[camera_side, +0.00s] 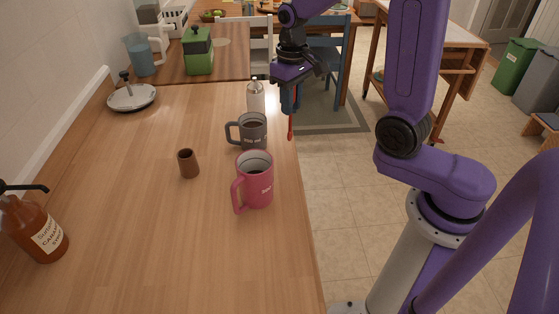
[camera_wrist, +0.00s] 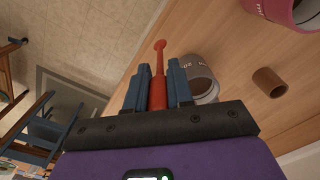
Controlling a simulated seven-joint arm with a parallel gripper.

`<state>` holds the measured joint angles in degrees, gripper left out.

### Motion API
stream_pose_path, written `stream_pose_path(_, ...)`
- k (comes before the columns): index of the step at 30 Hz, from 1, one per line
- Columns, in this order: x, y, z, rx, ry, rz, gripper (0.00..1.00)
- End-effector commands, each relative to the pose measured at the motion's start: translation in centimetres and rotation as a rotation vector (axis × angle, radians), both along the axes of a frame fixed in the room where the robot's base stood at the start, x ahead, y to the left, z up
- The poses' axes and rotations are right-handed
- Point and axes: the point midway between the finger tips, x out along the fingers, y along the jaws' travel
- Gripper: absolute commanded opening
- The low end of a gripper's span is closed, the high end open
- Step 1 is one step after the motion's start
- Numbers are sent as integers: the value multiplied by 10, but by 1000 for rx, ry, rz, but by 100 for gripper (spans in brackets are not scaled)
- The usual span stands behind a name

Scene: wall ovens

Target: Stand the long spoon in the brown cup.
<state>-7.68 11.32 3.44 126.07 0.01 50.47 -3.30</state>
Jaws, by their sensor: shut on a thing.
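My gripper (camera_side: 290,97) is shut on a long red spoon (camera_side: 291,127), which hangs down from the fingers just past the right edge of the counter. In the wrist view the spoon (camera_wrist: 160,62) sticks out between the two blue fingers of my gripper (camera_wrist: 157,82). The small brown cup (camera_side: 188,164) stands upright on the counter, to the left of my gripper and apart from it. The brown cup (camera_wrist: 269,82) also shows at the right of the wrist view. No spoon shows in the cup; its inside is dark.
A grey mug (camera_side: 248,132) and a pink mug (camera_side: 254,181) stand between the brown cup and my gripper's side. A white bottle (camera_side: 256,98) is behind the grey mug. The front counter is clear.

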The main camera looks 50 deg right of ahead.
Motion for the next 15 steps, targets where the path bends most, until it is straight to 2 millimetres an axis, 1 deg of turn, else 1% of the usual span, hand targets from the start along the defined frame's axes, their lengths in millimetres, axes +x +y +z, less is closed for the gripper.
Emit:
stream_pose_path(5, 0, -2, 2, 0, -2, 8, 0)
stream_pose_path(8, 1, -1, 13, 0, -5, 7, 0)
stream_pose_path(11, 1, -2, 36, -1, -10, 6, 0)
stream_pose_path(15, 2, -1, 77, -1, -11, 6, 0)
